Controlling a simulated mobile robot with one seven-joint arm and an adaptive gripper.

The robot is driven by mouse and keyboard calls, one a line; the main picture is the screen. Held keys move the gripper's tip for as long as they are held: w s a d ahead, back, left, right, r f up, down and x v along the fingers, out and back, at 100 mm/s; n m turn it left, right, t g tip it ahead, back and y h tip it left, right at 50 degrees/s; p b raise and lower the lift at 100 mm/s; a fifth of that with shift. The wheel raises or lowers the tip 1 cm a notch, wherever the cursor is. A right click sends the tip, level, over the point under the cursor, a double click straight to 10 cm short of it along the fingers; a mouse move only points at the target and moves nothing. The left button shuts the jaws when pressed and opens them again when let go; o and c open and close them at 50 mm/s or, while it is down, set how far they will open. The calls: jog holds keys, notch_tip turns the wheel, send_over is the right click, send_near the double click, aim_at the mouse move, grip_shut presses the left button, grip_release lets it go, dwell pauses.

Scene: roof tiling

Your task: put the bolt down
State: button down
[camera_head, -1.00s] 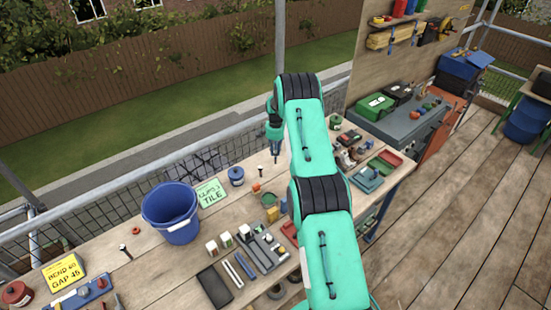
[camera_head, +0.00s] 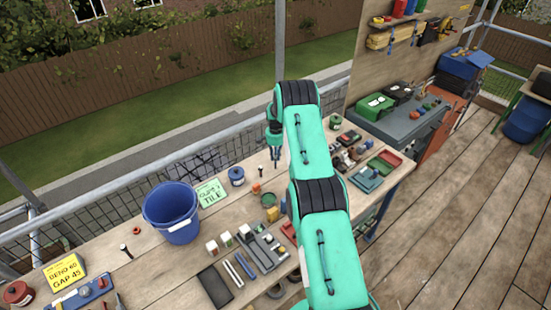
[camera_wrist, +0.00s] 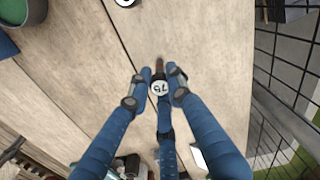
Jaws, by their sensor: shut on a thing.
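My gripper (camera_wrist: 155,90) is shut on a bolt, with its blue fingers around it in the wrist view. In the head view my gripper (camera_head: 275,155) points down over the far part of the workbench, right of a standing bolt (camera_head: 261,171). Whether the held bolt touches the wood cannot be told.
A blue bucket (camera_head: 171,216), a green sign (camera_head: 211,193) and a blue pot (camera_head: 237,176) stand left of my gripper. A railing (camera_head: 120,180) runs along the bench's far side. Several small tools and blocks lie nearer. Bare wood surrounds the held bolt in the wrist view.

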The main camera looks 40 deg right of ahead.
jog(key=shift+f, duration=0.15)
jog(key=c, duration=1.6)
grip_release()
jog(key=shift+r, duration=0.2)
notch_tip(320, 180, up, 12)
jog(key=shift+b, duration=0.7)
